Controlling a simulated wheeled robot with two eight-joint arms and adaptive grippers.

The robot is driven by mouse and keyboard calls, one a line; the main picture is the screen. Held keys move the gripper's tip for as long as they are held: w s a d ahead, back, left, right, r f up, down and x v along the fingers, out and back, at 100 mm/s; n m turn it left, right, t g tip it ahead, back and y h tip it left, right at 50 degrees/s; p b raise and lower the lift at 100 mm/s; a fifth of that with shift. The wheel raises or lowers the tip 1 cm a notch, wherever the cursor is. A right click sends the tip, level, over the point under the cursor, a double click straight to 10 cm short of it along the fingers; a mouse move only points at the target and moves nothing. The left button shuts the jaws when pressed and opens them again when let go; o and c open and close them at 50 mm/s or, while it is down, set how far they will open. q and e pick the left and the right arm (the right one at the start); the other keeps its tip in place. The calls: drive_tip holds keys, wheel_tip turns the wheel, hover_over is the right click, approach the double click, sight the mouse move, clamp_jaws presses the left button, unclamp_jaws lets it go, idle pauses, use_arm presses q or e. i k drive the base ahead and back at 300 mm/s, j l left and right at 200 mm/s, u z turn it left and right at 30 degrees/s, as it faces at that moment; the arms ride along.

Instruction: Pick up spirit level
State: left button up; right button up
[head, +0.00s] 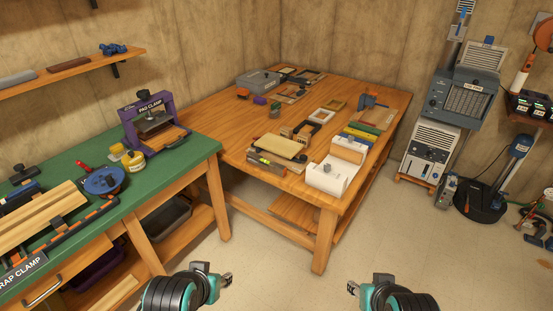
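A narrow bar with a small yellow-green patch, which looks like the spirit level (266,161), lies near the front left edge of the wooden workbench (240,140). It is beside a pale wooden block (283,146), which stands close behind it. It is small in the head view, so its details are hard to make out. My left gripper (226,281) and my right gripper (353,288) are low at the bottom of the view, in front of the bench and well apart from the bar. Both point inward, and their finger openings are not clear.
A white holder (329,176) stands at the bench's front corner, right of the bar. Several frames, blocks and tools cover the bench behind. A green-topped bench (150,182) with clamps stands at left. The floor (290,285) ahead is clear.

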sight(275, 168)
drive_tip(key=i+j+z, duration=0.1)
drive_tip(key=i, duration=0.4)
drive_tip(key=i+j, duration=0.2)
drive_tip(key=i, duration=0.25)
drive_tip(key=i+j+z, duration=0.15)
drive_tip(key=i, duration=0.35)
drive_tip(key=i+j+z, duration=0.1)
drive_tip(key=i+j, duration=0.15)
drive_tip(key=i, duration=0.2)
